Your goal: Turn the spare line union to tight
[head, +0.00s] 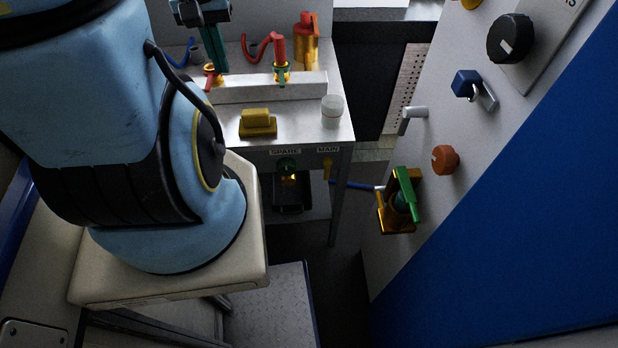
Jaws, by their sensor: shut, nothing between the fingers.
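A SPARE label (285,151) is on the bench's front edge. Below it is a round dark green fitting (287,166) with a brass part under it, which I take for the spare line union. How tight it is cannot be told. My gripper (212,66) is at the upper left, behind my arm, pointing down over the back of the bench. It is shut and empty, well above and left of the spare fitting. Its tips are near a red and brass fitting (211,80); whether they touch cannot be told.
Beside the spare fitting is a yellow fitting (327,168) under the MAIN label, with a blue hose. On the bench (300,128) are a yellow block (257,122), a white cup (332,106) and a red-hosed fitting (282,68). A knobbed panel with a green lever (407,193) stands at right.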

